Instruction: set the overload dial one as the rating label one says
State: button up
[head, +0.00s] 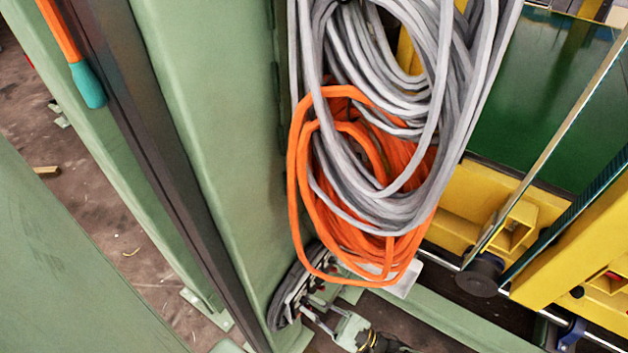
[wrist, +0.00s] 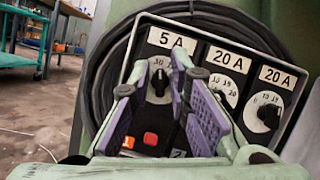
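In the wrist view, rating label one (wrist: 171,41) is the left label on the dark panel and reads 5 A. Overload dial one (wrist: 158,84) sits below it, with a black knob and a white pointer line that looks roughly upright. Part of its scale is hidden by my gripper, so its exact setting cannot be read. My gripper (wrist: 160,92) is open, its purple-padded fingers on either side of the knob in the picture. I cannot tell whether they touch it. In the head view my gripper (head: 313,312) is beside the panel (head: 290,290), low in the picture.
Two more dials, the middle one (wrist: 224,90) and the right one (wrist: 267,112), sit under 20 A labels. Orange and red buttons (wrist: 150,138) are below dial one. Orange cable (head: 300,215) and grey cable (head: 440,150) hang above the panel in the head view.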

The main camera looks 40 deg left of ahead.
grip_shut()
jog(key=shift+f+n, duration=0.1)
jog(key=shift+n, duration=0.3)
jog(key=shift+n+g+b, duration=0.6)
jog(key=shift+n, duration=0.2)
jog(key=shift+n+g+h+b, duration=0.1)
jog(key=shift+n+g+h, duration=0.4)
jog(key=shift+n, duration=0.95)
jog(key=shift+n+g+h+b, duration=0.15)
jog(key=shift+n+g+h, duration=0.35)
jog(key=shift+n, duration=1)
jog(key=shift+n+g+h+b, duration=0.1)
jog(key=shift+n+g+h, duration=0.4)
jog(key=shift+n, duration=0.95)
jog(key=shift+o, duration=1.7)
grip_release()
